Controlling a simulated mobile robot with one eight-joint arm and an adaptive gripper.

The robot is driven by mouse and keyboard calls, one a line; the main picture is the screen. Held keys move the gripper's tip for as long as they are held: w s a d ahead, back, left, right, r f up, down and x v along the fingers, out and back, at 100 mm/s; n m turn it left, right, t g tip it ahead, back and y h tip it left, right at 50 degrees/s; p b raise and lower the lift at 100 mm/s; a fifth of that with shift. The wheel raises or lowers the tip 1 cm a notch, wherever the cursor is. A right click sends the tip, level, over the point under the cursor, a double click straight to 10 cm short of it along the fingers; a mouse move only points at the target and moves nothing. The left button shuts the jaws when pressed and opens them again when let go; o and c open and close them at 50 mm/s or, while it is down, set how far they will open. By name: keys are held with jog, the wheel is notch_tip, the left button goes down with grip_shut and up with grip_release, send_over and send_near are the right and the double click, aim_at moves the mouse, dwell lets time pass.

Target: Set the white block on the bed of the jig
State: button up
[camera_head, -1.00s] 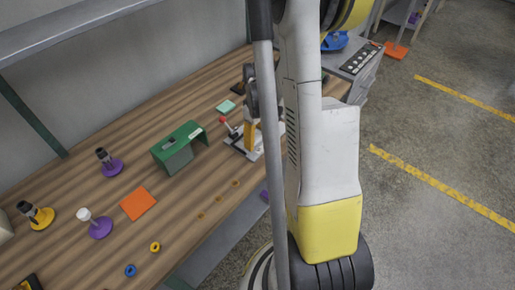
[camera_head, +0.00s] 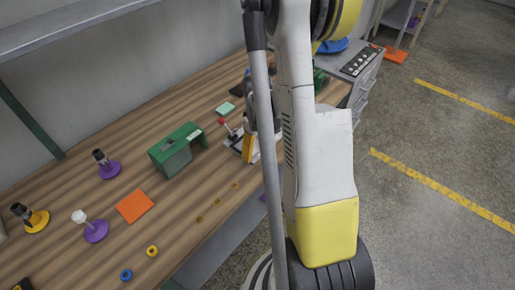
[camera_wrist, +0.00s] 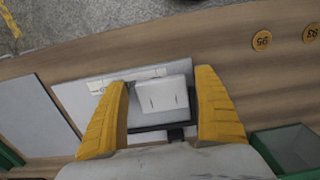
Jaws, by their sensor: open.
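The white block (camera_wrist: 161,97) lies between the two yellow fingers of my gripper (camera_wrist: 163,80) in the wrist view. A gap shows on each side of it. The fingers are spread and hold nothing. The block appears to rest on the pale plate of the jig (camera_wrist: 88,94), though its underside is hidden. A dark bar crosses the plate just below the block in the picture. In the head view the jig's red knob (camera_head: 222,121) shows beside my gripper (camera_head: 250,148); my arm hides part of the jig, and I cannot make out the block there.
A green bridge-shaped fixture (camera_head: 178,148) stands left of the jig; green walls (camera_wrist: 290,150) show at the lower right of the wrist view. Orange discs (camera_wrist: 262,40) lie near the table edge. An orange square (camera_head: 134,205) and purple-based stands (camera_head: 96,230) are farther left.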

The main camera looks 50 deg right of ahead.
aim_at(258, 149)
jog(key=shift+r, duration=0.1)
notch_tip(258, 149, up, 12)
jog(key=p, duration=0.5)
jog(key=s+a+r+t, duration=0.1)
jog(key=a+r+t, duration=0.1)
jog(key=a+r, duration=0.3)
jog(key=s+a+r+t, duration=0.2)
jog(key=a+r, duration=0.3)
jog(key=a, duration=0.7)
jog(key=s+a+r+m+t, duration=0.1)
jog(key=s+a+r+t, duration=0.1)
jog(key=a+r, duration=0.3)
jog(key=a+t, duration=0.1)
jog(key=a, duration=0.2)
jog(key=shift+s+a+r, duration=0.2)
jog(key=shift+s+a, duration=0.05)
